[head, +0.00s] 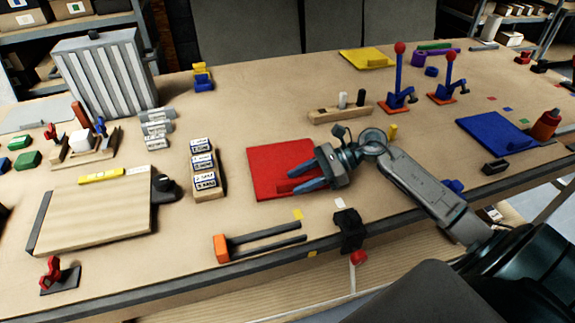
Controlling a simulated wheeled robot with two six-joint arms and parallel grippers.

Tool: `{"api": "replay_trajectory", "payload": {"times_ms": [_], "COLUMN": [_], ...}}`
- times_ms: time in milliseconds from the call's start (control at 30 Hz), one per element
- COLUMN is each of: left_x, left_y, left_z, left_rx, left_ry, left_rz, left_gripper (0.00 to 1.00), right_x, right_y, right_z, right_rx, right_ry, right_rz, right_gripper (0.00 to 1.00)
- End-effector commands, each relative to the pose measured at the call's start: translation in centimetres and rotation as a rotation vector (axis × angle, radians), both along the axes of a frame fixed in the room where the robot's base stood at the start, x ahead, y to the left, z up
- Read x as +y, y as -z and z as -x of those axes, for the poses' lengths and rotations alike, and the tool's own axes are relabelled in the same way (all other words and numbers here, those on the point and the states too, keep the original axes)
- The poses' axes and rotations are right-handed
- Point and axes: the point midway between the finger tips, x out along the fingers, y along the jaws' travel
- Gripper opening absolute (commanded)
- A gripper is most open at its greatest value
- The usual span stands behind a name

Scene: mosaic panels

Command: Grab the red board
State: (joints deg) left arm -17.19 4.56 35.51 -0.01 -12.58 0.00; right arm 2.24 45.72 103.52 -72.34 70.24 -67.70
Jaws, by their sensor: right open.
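The red board (268,163) lies flat on the table near the middle, with a small raised red block on its right part. My right gripper (291,187) reaches in from the right. Its blue-grey fingers are spread apart over the right part of the board, on either side of the raised red block. Whether the fingers touch the block or the board cannot be told. The gripper covers part of the board's right edge. My left gripper is not in view.
A holder with labelled blocks (207,170) stands left of the board. An orange-ended clamp (260,241) lies in front, and a black vise (350,230) sits at the table edge. A wooden rack (340,112) is behind. A blue board (495,132) lies right, a yellow one (362,60) at the back.

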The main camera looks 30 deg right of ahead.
Motion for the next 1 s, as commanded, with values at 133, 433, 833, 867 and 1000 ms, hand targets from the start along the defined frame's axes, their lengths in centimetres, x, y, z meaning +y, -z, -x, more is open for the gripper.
{"api": "replay_trajectory", "payload": {"times_ms": [133, 433, 833, 867, 1000], "left_x": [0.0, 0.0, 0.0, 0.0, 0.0], "left_y": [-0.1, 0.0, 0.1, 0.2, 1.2], "left_z": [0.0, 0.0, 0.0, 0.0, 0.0], "left_rx": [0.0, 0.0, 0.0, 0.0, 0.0], "left_ry": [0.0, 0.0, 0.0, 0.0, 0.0], "left_rz": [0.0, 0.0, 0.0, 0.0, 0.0], "left_gripper": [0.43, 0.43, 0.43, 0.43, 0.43], "right_x": [0.2, 0.1, 0.1, 0.1, 0.1], "right_y": [0.1, 0.1, -0.2, -0.4, -2.3], "right_z": [0.0, 0.0, -0.1, -0.1, 0.0], "right_rx": [0.0, 0.0, -0.003, -0.004, -0.005], "right_ry": [-0.001, 0.0, -0.001, -0.002, -0.003], "right_rz": [0.0, 0.001, 0.001, 0.001, 0.005], "right_gripper": [0.42, 0.1, 0.0, 0.0, 0.0]}}
